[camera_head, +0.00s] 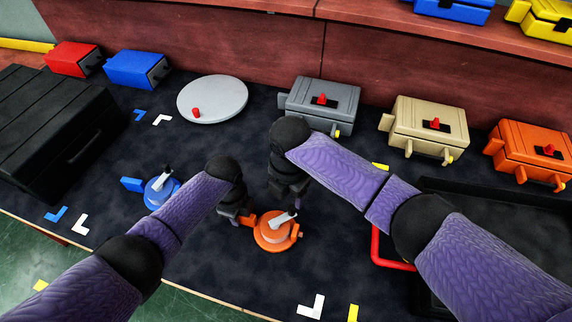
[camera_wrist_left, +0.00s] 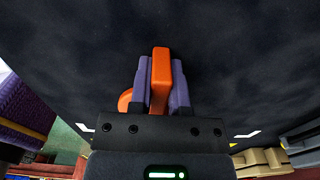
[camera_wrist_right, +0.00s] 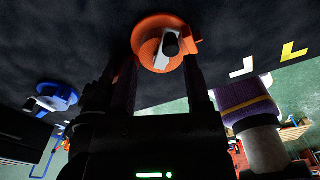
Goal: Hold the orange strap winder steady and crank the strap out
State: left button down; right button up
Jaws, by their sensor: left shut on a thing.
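The orange strap winder (camera_head: 268,236) lies on the dark mat, with a grey crank (camera_head: 284,219) on top. My left gripper (camera_head: 244,217) is at its left side. In the left wrist view, the left gripper (camera_wrist_left: 160,85) is shut on an orange upright tab (camera_wrist_left: 161,65) of the winder. My right gripper (camera_head: 290,200) is just behind the winder, pointing down. In the right wrist view, the right gripper (camera_wrist_right: 155,85) has its fingers wide apart with nothing between them. The winder (camera_wrist_right: 148,32) and the crank's black knob (camera_wrist_right: 171,43) lie beyond the fingertips. No pulled-out strap is discernible.
A blue winder (camera_head: 160,191) lies to the left. A black case (camera_head: 60,140) stands at far left, and a black tray (camera_head: 480,195) lies at right, partly behind my right arm. A grey round plate (camera_head: 212,100) and several coloured boxes line the back.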

aim_at(292, 207)
notch_tip(292, 207, up, 8)
jog(key=n, duration=0.2)
jog(key=shift+w+a, duration=0.25)
jog(key=shift+f, duration=0.1)
jog(key=f+m, duration=0.1)
jog(key=f, duration=0.3)
jog(key=s+f+m, duration=0.1)
jog(key=f+m, duration=0.1)
jog(key=f, duration=0.2)
jog(key=d+f+m, duration=0.1)
jog(key=f+m, duration=0.1)
jog(key=f, duration=0.2)
jog(key=shift+s, duration=0.25)
jog(key=shift+d+r, duration=0.1)
grip_shut()
